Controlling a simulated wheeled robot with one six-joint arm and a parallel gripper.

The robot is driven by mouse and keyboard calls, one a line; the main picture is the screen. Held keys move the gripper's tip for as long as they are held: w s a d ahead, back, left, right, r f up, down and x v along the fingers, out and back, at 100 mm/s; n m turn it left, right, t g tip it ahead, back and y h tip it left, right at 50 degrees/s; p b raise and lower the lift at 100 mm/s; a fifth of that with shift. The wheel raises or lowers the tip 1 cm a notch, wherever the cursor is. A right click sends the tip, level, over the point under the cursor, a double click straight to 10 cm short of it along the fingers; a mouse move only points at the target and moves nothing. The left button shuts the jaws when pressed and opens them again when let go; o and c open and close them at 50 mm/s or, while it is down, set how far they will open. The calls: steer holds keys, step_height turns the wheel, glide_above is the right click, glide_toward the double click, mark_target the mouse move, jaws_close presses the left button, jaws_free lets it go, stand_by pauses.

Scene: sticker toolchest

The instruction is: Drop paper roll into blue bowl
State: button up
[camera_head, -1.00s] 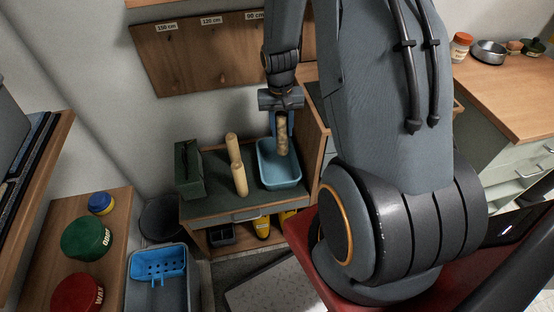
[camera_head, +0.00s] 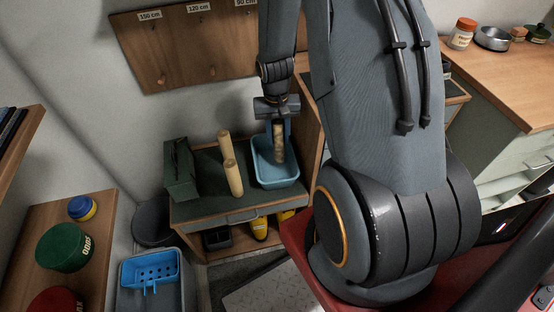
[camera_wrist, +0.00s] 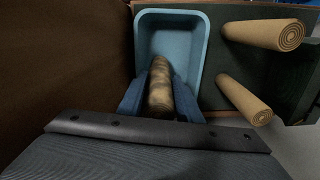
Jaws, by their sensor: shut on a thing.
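My gripper (camera_head: 278,138) is shut on a mottled tan paper roll (camera_head: 279,150) and points down. The roll hangs roughly upright over the blue bowl (camera_head: 277,184), a light blue rectangular tub on the dark green top of a small cabinet. The roll's lower end appears inside the bowl's outline; I cannot tell whether it touches the bottom. In the wrist view the roll (camera_wrist: 160,90) lies between the two blue fingers, with the bowl (camera_wrist: 199,45) beyond it. Two plain tan rolls (camera_head: 224,145) (camera_head: 233,178) stand upright on the cabinet left of the bowl.
A dark green box (camera_head: 180,170) stands at the cabinet's left end. A wooden panel (camera_head: 200,50) with pegs is on the wall behind. A blue perforated basket (camera_head: 150,270) and a dark bin (camera_head: 152,222) are at lower left. A wooden side wall (camera_head: 308,130) rises close right of the bowl.

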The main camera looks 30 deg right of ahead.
mark_target(277, 125)
steer(key=o, duration=1.1)
steer(key=shift+r, duration=3.95)
steer(key=shift+a+r, duration=0.25)
steer(key=shift+r, duration=0.1)
steer(key=s+a+r+n+p, duration=0.4)
steer(key=s+a+r+n, duration=0.1)
steer(key=s+a+r, duration=0.9)
steer(key=shift+s+r, duration=0.2)
steer(key=shift+r, duration=0.4)
